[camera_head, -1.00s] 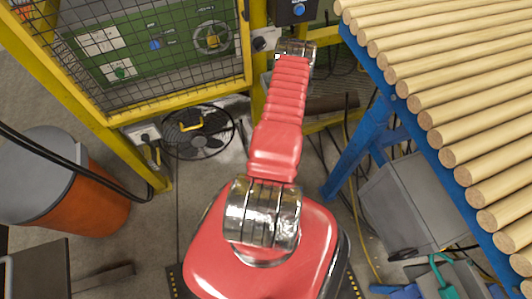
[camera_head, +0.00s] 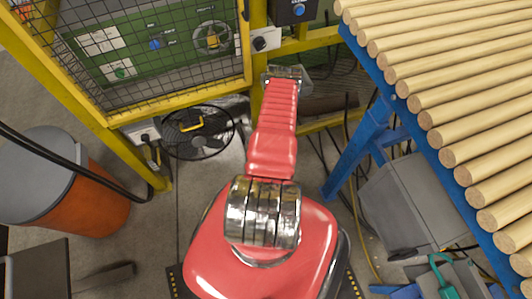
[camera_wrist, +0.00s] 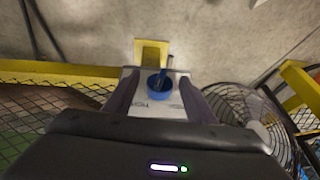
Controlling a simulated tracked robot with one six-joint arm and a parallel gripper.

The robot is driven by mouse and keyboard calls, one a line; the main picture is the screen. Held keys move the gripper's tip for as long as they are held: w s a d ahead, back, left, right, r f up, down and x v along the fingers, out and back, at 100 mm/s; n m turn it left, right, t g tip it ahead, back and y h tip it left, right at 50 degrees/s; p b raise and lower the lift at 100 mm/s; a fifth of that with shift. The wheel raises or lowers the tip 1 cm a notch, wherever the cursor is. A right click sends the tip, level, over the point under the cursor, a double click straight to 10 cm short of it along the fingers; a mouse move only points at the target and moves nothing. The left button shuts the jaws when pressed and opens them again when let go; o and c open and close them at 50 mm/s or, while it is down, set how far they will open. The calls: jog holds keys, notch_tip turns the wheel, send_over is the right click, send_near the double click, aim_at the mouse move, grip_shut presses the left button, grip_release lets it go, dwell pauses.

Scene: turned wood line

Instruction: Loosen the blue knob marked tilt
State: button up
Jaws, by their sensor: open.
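In the wrist view a round blue knob (camera_wrist: 159,86) with a raised blue lever or grip sits on a white plate (camera_wrist: 155,108). The plate carries small dark lettering that I cannot read fully. My gripper (camera_wrist: 158,80) is open, with one dark finger on each side of the knob and plate. I see gaps between the fingers and the knob; contact does not show.
A yellow bracket (camera_wrist: 152,52) stands just beyond the knob. A caged fan (camera_head: 198,132) is close by. A yellow-framed mesh guard (camera_head: 150,50) covers a green panel with another blue knob (camera_head: 155,44). A black box (camera_head: 292,12) also bears a blue knob. Wooden rods (camera_head: 450,90) lie right.

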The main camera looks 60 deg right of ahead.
jog(key=shift+c, duration=0.5)
jog(key=c, duration=0.9)
jog(key=shift+c, duration=0.2)
jog(key=shift+w+a+n+g+h, duration=0.15)
jog(key=shift+n+g+h, duration=0.05)
jog(key=shift+g+h, duration=0.5)
jog(key=shift+w+a+n+g+h, duration=0.15)
jog(key=shift+n+g+h, duration=0.05)
jog(key=shift+g+h, duration=0.5)
jog(key=shift+w+a+f+g+h, duration=0.1)
jog(key=shift+g+h, duration=0.4)
jog(key=shift+w+a+f+n+g+h, duration=0.1)
jog(key=shift+n+g+h, duration=0.25)
jog(key=shift+g+h, duration=0.4)
jog(key=shift+w+a+f+n+g+h, duration=0.15)
jog(key=shift+n+g+h, duration=0.25)
jog(key=shift+h, duration=0.5)
jog(key=shift+f+n+g+h, duration=0.1)
jog(key=shift+n+g+h, duration=0.15)
jog(key=shift+g+h, duration=0.55)
